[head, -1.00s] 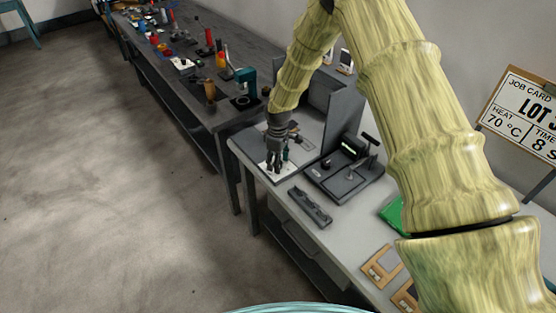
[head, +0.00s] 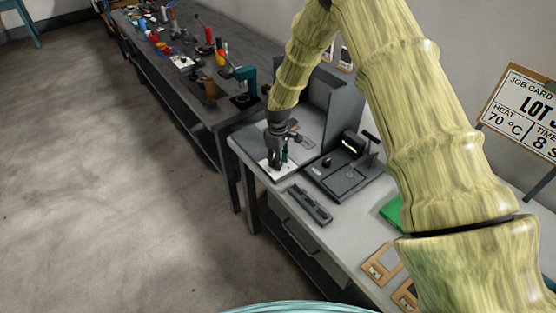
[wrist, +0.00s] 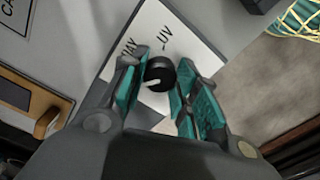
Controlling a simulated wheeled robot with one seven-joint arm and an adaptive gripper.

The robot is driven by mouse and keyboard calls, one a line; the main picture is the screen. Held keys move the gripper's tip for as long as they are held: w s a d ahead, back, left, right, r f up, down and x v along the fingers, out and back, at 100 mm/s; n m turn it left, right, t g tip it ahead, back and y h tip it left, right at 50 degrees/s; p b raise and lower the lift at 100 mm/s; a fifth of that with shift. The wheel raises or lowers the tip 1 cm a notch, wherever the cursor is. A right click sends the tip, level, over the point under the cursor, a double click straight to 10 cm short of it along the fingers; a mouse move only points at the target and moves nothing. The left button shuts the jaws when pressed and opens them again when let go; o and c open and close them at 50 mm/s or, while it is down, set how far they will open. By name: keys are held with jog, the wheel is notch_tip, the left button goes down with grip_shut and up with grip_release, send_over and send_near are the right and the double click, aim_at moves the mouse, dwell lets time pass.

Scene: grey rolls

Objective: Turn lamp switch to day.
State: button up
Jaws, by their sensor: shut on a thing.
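The lamp switch is a small black round knob (wrist: 160,73) with a white pointer mark, on a white plate (wrist: 150,25) printed with "UV" and a partly covered word that looks like "DAY". The pointer mark is toward the lower left in the wrist view, on the "DAY" side. My gripper (wrist: 156,74) has its teal-padded fingers on either side of the knob, shut on it. In the head view my gripper (head: 277,160) points down at the white plate (head: 266,168) on the grey bench; the knob is hidden there.
A dark device (head: 345,170) with a lit green display stands right of my gripper. A grey slotted bar (head: 310,204) lies in front. A grey upright panel (head: 335,100) stands behind. A cluttered dark bench (head: 190,80) is at the back left.

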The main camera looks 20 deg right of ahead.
jog(key=m+b, duration=0.2)
jog(key=m, duration=0.3)
jog(key=m+b, duration=0.1)
jog(key=m, duration=0.4)
jog(key=shift+m, duration=0.3)
dwell(0.4)
jog(key=o, duration=1)
jog(key=shift+o, duration=0.2)
jog(key=shift+r, duration=0.15)
notch_tip(320, 180, up, 12)
